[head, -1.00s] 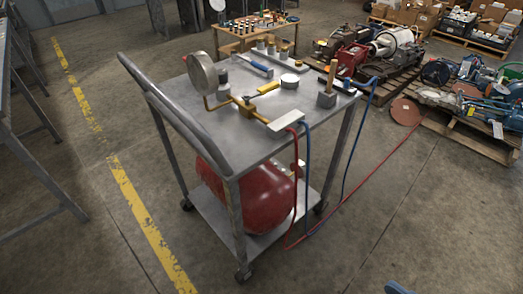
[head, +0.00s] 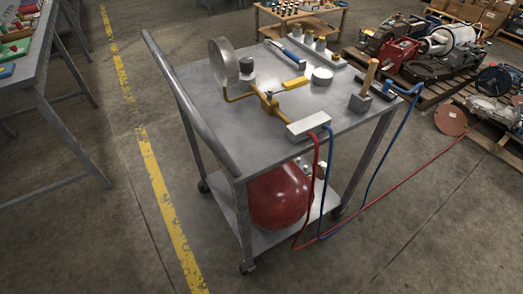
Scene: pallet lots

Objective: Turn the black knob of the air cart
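The air cart (head: 215,117) is a grey metal trolley with a tubular push handle at its left. A small dark knob (head: 246,65) on a pale base stands on its top, just right of the round gauge (head: 222,62). It looks upright; its setting cannot be read from here. Brass fittings (head: 268,100) run from the gauge to a pale manifold block (head: 307,126) at the front edge. A red tank (head: 279,197) sits on the lower shelf. My gripper is not in view.
A red hose (head: 391,195) and a blue hose (head: 383,164) hang right. A workbench (head: 40,62) stands left; loaded pallets (head: 435,82) stand right. Floor in front is clear.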

